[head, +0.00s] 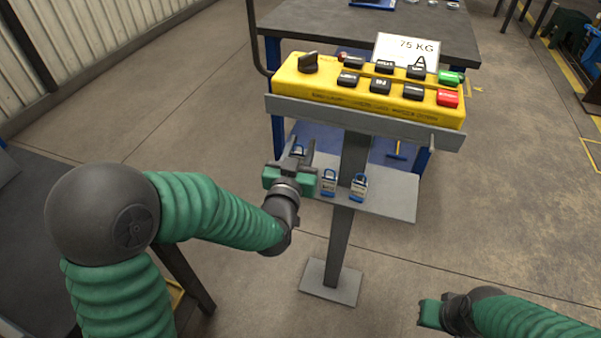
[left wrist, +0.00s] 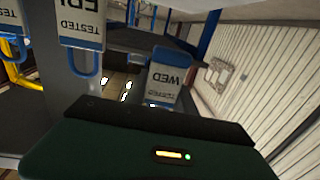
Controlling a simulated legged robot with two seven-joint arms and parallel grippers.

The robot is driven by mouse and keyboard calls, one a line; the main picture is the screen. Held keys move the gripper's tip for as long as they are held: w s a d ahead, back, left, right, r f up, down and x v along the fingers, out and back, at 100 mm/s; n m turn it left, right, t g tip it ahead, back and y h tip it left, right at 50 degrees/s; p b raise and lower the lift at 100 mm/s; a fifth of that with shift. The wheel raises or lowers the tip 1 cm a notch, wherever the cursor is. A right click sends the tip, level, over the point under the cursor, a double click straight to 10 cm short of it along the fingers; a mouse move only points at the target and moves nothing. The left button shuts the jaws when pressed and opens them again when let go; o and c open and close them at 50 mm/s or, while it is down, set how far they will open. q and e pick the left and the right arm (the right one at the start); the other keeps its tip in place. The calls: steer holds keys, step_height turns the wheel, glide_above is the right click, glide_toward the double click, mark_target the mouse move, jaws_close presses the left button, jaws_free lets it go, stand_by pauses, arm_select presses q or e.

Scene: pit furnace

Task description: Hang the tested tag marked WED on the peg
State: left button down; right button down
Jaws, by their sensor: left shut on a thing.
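The WED tag (left wrist: 165,78) is white with a blue band and a blue loop, and its lettering is upside down in the left wrist view. My left gripper (head: 298,160) is shut on it, at the left part of the grey lower plate (head: 398,205) of the stand; in the head view the gripper mostly hides the tag. Two similar tags, a nearer one (head: 329,182) and one to its right (head: 358,187), are at this plate. I cannot make out the peg. My right gripper (head: 430,313) is at the lower right, away from the stand, its fingers unclear.
A yellow control box (head: 370,88) with black, green and red buttons sits above the plate, with a grey ledge (head: 365,122) along its front. A dark-topped table (head: 400,30) stands behind. The floor right of the stand is clear.

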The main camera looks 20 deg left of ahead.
mark_target(301, 162)
arm_select(q)
step_height(301, 162, down, 5)
steer(key=shift+r+b, duration=0.15)
steer(key=shift+b, duration=0.85)
steer(key=c, duration=1)
jaws_free()
steer(key=shift+c, duration=0.2)
